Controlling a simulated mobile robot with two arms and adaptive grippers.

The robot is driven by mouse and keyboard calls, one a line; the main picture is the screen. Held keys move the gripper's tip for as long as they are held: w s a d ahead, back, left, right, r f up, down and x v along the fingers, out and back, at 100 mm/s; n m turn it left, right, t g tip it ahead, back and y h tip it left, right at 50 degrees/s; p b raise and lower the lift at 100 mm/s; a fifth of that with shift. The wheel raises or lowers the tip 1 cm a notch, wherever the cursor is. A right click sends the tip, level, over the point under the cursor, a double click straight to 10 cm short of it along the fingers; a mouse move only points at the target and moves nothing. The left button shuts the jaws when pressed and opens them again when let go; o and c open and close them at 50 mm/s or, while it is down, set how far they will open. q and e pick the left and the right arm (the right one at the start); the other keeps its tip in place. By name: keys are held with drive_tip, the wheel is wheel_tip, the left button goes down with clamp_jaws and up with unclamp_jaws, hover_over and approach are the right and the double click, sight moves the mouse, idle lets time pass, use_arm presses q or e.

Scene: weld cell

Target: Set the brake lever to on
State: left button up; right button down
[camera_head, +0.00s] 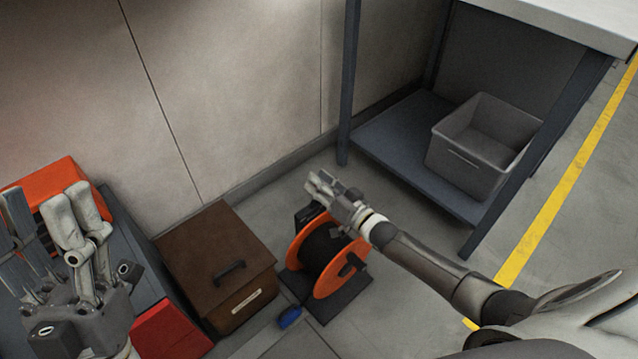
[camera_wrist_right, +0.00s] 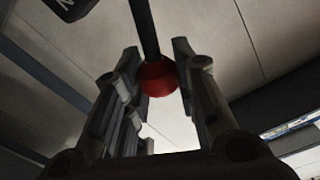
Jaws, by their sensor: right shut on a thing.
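The brake lever shows in the right wrist view as a dark rod (camera_wrist_right: 143,28) ending in a red knob (camera_wrist_right: 156,78). My right gripper (camera_wrist_right: 160,75) is shut on the knob, which sits between its fingers. In the head view my right gripper (camera_head: 319,185) is above the back of an orange reel (camera_head: 340,275) with a black drum, and it hides the lever. A black block (camera_head: 305,214) shows just below the gripper. A dark plate with part of a white letter (camera_wrist_right: 68,5) is at the wrist view's top left. My left gripper (camera_head: 55,225) is open and empty at the left.
A brown box (camera_head: 205,255) with a black handle stands left of the reel. A red box (camera_head: 165,330) and an orange case (camera_head: 50,180) are further left. A blue object (camera_head: 290,317) lies on the floor. A grey bin (camera_head: 465,165) sits on the table's lower shelf (camera_head: 385,135) at right.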

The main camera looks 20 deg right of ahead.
drive_tip(key=c, duration=1.2)
unclamp_jaws()
drive_tip(key=shift+d+f, duration=0.1)
drive_tip(key=v, duration=1.2)
